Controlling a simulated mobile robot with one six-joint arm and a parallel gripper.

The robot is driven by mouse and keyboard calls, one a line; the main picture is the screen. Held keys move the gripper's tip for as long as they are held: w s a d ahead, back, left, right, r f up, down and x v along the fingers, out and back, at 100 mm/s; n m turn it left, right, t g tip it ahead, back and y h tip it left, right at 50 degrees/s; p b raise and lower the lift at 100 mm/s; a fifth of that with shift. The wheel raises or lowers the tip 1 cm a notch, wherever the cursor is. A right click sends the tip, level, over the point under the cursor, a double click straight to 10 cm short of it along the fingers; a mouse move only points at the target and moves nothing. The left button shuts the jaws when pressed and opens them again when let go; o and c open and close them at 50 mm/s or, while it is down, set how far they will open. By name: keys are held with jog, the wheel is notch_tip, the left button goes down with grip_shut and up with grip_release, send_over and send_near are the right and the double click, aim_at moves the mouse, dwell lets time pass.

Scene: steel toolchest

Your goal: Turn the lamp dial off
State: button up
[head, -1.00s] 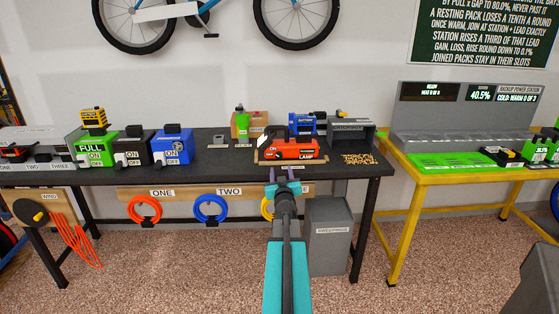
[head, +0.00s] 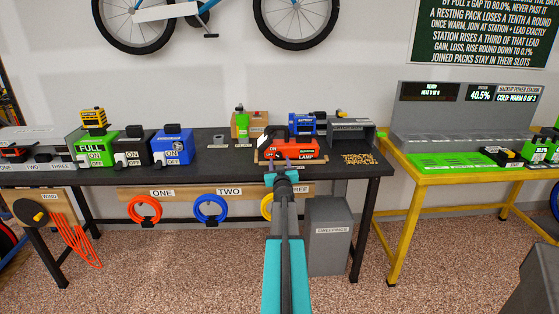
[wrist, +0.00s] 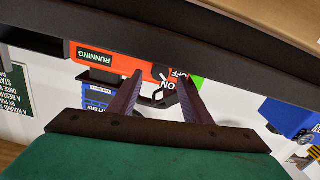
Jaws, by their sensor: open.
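The lamp (head: 312,145) is an orange-red box with a black handle, "LAMP" and "RUNNING" labels, standing on the black bench. In the wrist view the lamp (wrist: 112,62) appears upside down, partly behind a dark bench edge. Its ON and OFF lettering (wrist: 175,77) shows near my fingertips. A dark round part, seemingly the dial, is there too, but its setting is unclear. My gripper (wrist: 161,76) is open, its two dark fingers on either side of that area in the picture. I cannot tell whether they touch it. In the head view my gripper (head: 282,170) is in front of the lamp.
The black bench (head: 225,170) carries green, black and blue ON/OFF boxes (head: 172,146) at left. A blue battery unit (head: 306,122) stands behind the lamp. Coloured hoops (head: 210,209) hang below the bench front. A yellow table (head: 440,178) stands at right.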

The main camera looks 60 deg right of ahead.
aim_at(279, 157)
jog(key=shift+x, duration=1.6)
